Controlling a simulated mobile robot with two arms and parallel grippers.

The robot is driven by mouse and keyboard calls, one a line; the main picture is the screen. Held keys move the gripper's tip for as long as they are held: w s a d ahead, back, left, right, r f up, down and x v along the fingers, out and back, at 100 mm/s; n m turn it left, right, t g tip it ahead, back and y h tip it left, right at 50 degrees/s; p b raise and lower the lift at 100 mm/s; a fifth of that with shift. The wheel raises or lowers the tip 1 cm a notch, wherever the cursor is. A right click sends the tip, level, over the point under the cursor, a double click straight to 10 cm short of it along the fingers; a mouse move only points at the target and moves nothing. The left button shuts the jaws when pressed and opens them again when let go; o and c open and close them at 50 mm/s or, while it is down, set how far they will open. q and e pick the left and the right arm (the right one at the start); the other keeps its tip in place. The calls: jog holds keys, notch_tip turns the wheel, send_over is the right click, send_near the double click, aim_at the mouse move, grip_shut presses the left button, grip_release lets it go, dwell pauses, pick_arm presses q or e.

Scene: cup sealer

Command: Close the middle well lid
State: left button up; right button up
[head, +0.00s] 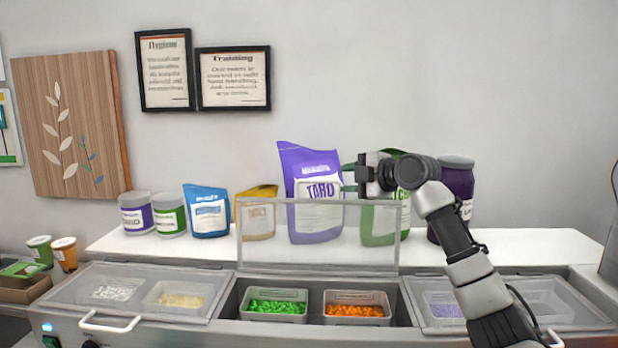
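The middle well lid (318,235) is a clear panel with a grey frame, standing upright at the back of the middle well. The open middle well shows a tub of green pieces (273,306) and a tub of orange pieces (356,309). My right gripper (366,175) is raised above the lid's upper right edge, pointing left, in front of a green bag. Its fingers are small and seen from the side, so I cannot tell whether they are open or touch the lid. My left gripper is out of view.
The left well lid (75,292), with a white handle, and the right well lid (575,300) lie closed. Bags and jars stand on the white shelf behind, including a purple bag (310,215) and a dark purple jar (457,180). Cups (64,254) stand at far left.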

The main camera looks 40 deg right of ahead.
aim_at(320, 181)
jog(key=p+x, duration=0.5)
jog(key=x, duration=0.3)
jog(key=shift+w+a, duration=0.1)
jog(key=shift+w, duration=0.3)
jog(key=shift+w+f, duration=0.2)
jog(key=shift+w, duration=0.15)
jog(key=shift+s, duration=0.1)
jog(key=shift+c, duration=0.9)
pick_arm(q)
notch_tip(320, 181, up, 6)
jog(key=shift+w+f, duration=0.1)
pick_arm(e)
grip_shut()
